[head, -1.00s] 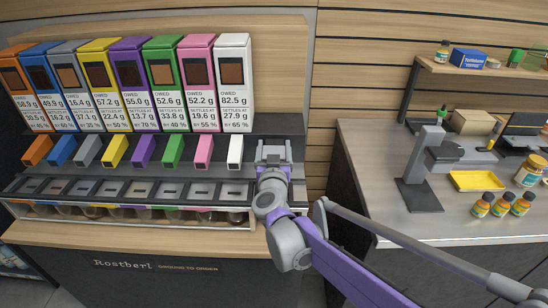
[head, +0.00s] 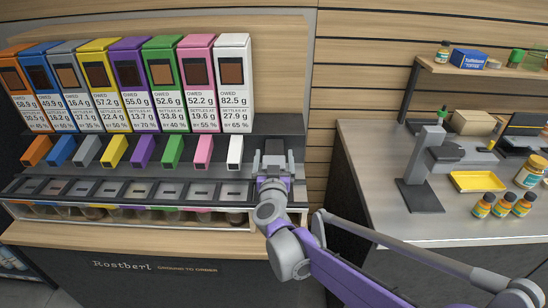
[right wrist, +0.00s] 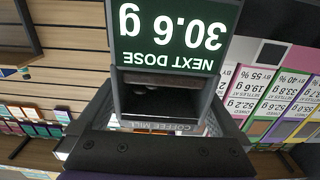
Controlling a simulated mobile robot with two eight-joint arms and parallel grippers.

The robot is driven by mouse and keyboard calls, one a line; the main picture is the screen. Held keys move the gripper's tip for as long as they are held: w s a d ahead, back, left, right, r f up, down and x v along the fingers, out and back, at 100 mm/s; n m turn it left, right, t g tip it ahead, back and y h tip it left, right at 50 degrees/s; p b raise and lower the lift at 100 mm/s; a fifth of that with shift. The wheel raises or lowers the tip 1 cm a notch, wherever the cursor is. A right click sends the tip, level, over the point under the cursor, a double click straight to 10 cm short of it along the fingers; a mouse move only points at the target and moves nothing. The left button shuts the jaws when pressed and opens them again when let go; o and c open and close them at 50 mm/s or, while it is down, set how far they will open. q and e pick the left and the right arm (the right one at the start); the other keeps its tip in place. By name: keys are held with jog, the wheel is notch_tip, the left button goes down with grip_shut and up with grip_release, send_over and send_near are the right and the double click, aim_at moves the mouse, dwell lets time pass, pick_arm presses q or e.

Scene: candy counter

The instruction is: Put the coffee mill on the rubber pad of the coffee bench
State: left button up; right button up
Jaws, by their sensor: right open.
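The coffee mill (right wrist: 168,128) shows its name label upside down in the right wrist view, with a dark square opening above the label. A green display (right wrist: 180,28) reading "NEXT DOSE 30.6 g" is above that opening in the picture. My right gripper (head: 274,154) is at the right end of the dispenser row in the head view. It is open, and its dark fingers (right wrist: 160,105) show on both sides of the mill in the wrist view; I cannot tell whether they touch it. I cannot make out the mill in the head view. I cannot identify the rubber pad. My left gripper is out of view.
Coloured dispensers (head: 130,85) line the left counter (head: 60,232), close beside my right gripper. The right counter (head: 400,228) holds a grey stand (head: 425,165), a yellow tray (head: 477,181) and several small bottles (head: 502,206). A shelf (head: 480,71) stands behind them.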

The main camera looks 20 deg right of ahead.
jog(key=shift+s+r, duration=0.1)
jog(key=shift+r, duration=0.1)
jog(key=s+a+f+n+y, duration=0.1)
jog(key=s+a+n+y, duration=0.5)
jog(key=s, duration=0.9)
jog(key=s+d+f+m+g, duration=0.1)
jog(key=s+d+f+g, duration=0.2)
jog(key=s+f+g, duration=0.3)
jog(key=s+d+f+m+g+h, duration=0.1)
jog(key=s+d+f+g, duration=0.2)
jog(key=s+f, duration=0.9)
jog(key=s+g, duration=0.3)
jog(key=s, duration=0.1)
jog(key=shift+s+d+f+m, duration=0.15)
jog(key=shift+d+f+m, duration=0.1)
jog(key=shift+m, duration=0.15)
jog(key=shift+r, duration=0.1)
